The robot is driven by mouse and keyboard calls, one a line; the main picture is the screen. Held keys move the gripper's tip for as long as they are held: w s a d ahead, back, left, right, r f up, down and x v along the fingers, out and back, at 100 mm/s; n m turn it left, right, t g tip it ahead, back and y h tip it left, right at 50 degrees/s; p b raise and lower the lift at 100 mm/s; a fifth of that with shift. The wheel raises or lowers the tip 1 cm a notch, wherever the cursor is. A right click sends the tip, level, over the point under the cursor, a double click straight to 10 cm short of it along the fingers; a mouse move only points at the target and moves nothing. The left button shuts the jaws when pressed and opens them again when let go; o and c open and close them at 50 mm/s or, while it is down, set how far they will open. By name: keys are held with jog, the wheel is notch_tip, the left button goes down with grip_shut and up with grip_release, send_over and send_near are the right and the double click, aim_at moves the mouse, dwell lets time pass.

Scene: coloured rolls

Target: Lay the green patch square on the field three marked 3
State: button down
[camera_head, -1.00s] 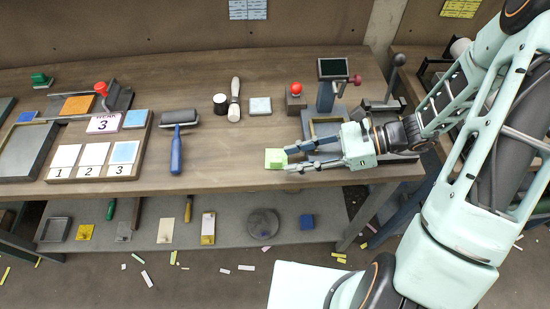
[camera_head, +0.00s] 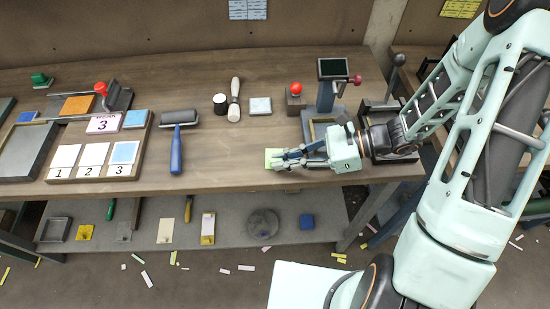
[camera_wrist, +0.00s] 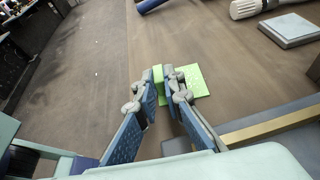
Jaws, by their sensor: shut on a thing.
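The green patch (camera_head: 269,158) lies flat on the workbench near its front edge; it also shows in the wrist view (camera_wrist: 197,82). My gripper (camera_head: 280,160) reaches it from the right. In the wrist view, its fingertips (camera_wrist: 163,82) are closed on an upright green part of the patch, and the fingers hide some of it. A board (camera_head: 56,173) at the left bears fields marked 1, 2 and 3. Field three (camera_head: 123,153) is light blue with a white strip marked 3 below it. Fields 1 and 2 are white.
A blue-handled roller (camera_head: 177,150) lies between the board and my gripper. A white-handled tool (camera_head: 234,100), a black-topped pot (camera_head: 220,103) and a grey-white block (camera_head: 260,106) lie farther back.

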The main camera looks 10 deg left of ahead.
dwell(0.4)
notch_tip(320, 180, up, 7)
jog(key=p, duration=0.6)
jog(key=shift+r, duration=0.1)
